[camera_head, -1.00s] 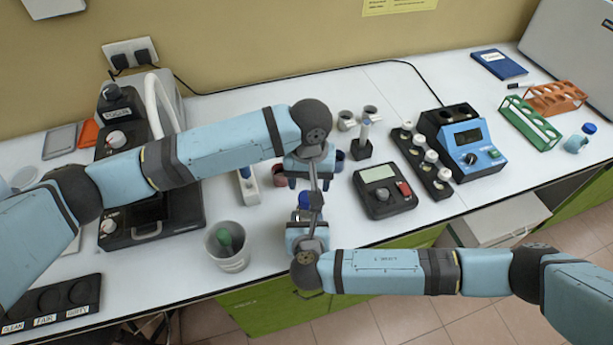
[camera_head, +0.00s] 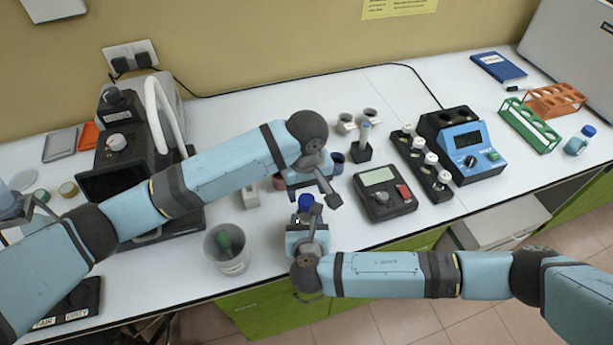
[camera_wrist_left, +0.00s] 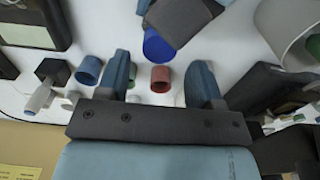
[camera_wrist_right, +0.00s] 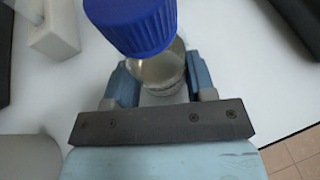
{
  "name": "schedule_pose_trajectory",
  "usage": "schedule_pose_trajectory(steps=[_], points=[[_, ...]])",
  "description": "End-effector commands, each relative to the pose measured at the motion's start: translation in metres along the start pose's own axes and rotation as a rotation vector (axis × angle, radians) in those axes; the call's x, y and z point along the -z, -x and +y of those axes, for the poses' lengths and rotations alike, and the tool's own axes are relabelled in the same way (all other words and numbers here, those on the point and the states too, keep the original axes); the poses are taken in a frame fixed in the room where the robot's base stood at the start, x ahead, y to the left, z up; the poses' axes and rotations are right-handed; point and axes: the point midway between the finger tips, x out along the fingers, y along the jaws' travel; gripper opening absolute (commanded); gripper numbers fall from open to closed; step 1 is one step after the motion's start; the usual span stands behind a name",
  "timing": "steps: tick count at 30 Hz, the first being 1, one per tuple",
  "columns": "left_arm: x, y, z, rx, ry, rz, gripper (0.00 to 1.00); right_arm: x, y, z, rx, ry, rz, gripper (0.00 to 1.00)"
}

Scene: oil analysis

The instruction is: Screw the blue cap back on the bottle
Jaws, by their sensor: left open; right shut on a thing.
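The blue cap (camera_wrist_right: 140,22) sits on top of the clear glass bottle (camera_wrist_right: 160,72) in the right wrist view; how tightly it is screwed cannot be told. The cap also shows in the head view (camera_head: 305,202) and in the left wrist view (camera_wrist_left: 158,46). My right gripper (camera_wrist_right: 158,80) is shut on the bottle's body and holds it near the table's front edge. My left gripper (camera_wrist_left: 159,75) is open and empty, close to the cap but apart from it.
A grey bin (camera_head: 226,262) with a green item stands left of my right gripper. A red cup (camera_wrist_left: 161,78) and a blue cup (camera_wrist_left: 88,70) stand behind the grippers. A dark meter (camera_head: 384,190) is at the right. Another blue-capped bottle (camera_head: 579,141) stands far right.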

Motion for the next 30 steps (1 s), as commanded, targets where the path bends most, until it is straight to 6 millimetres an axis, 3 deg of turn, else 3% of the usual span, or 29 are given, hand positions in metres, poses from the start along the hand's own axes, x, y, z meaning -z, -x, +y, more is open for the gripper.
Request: schedule_pose_trajectory(steps=[3, 9, 19, 26, 30], points=[[0.0, -0.019, -0.001, 0.002, 0.0, -0.001, 0.6, 0.0, 0.0, 0.0, 0.0, 0.0, 0.0, 0.0], [0.0, -0.036, 0.0, 0.001, 0.0, 0.001, 0.6, 0.0, 0.0, 0.0, 0.0, 0.0, 0.0, 0.0], [0.0, -0.039, 0.0, -0.001, -0.001, 0.001, 0.6, 0.0, 0.0, 0.0, 0.0, 0.0, 0.0, 0.0], [0.0, -0.039, 0.0, -0.001, -0.001, 0.001, 0.11, 0.0, 0.0, 0.0, 0.0, 0.0, 0.0, 0.0], [0.0, -0.038, 0.0, -0.001, -0.003, 0.001, 0.11, 0.0, 0.0, 0.0, 0.0, 0.0, 0.0, 0.0]])
